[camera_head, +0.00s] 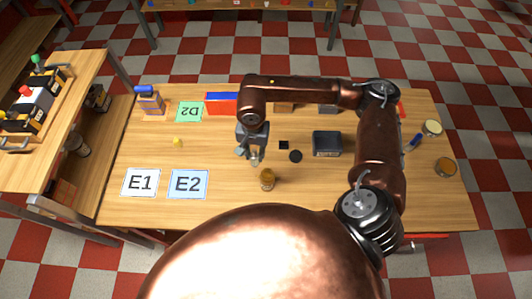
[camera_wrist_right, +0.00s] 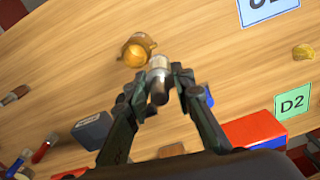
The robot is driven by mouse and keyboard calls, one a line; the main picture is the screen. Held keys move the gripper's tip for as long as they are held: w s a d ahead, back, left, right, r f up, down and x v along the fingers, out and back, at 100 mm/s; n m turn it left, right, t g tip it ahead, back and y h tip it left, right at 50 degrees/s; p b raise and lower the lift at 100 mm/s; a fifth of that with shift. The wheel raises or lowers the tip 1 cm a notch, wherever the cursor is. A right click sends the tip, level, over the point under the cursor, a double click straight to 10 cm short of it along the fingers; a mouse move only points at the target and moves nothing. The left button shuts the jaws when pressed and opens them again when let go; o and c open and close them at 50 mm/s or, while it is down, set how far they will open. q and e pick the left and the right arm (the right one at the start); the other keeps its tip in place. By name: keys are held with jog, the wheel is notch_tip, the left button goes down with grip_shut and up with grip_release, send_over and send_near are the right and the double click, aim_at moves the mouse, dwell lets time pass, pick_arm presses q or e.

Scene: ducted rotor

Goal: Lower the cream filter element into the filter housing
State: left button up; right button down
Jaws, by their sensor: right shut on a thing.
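My right gripper (camera_head: 252,152) hangs above the middle of the table, pointing down. It is shut on the cream filter element (camera_wrist_right: 158,70), a small pale cylinder with a grey, metallic-looking part, which also shows below the fingers in the head view (camera_head: 256,161). The filter housing (camera_head: 267,179), a small amber-brown cup, stands on the table just in front of the gripper. In the right wrist view the housing (camera_wrist_right: 135,54) lies just beyond the element, a little to the left. The element is outside it, and their exact gap cannot be told. My left gripper is not in view.
A dark grey box (camera_head: 327,144) and a black disc (camera_head: 295,156) lie right of the gripper. A red and blue box (camera_head: 222,104) and green D2 card (camera_head: 189,111) lie behind. Cards E1 (camera_head: 141,183) and E2 (camera_head: 188,184) lie left. The table's front middle is bare.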

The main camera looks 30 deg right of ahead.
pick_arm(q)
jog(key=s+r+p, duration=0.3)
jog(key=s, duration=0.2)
pick_arm(e)
jog(key=m, duration=0.7)
jog(key=shift+s+d+r+m, duration=0.15)
jog(key=shift+s+d+m, duration=0.15)
jog(key=shift+m, duration=0.1)
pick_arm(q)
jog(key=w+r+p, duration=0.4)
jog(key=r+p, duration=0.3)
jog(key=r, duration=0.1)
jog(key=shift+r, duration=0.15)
pick_arm(e)
jog(key=s+d+m, duration=0.1)
jog(key=m, duration=0.7)
jog(key=s+m, duration=0.1)
jog(key=m, duration=0.7)
jog(key=s+d+m, duration=0.1)
jog(key=m, duration=0.7)
jog(key=shift+d+f, duration=0.3)
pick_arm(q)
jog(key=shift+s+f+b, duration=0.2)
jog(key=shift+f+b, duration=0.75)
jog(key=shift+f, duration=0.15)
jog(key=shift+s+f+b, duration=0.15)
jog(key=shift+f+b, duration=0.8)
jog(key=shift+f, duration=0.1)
pick_arm(e)
jog(key=shift+f, duration=2.4)
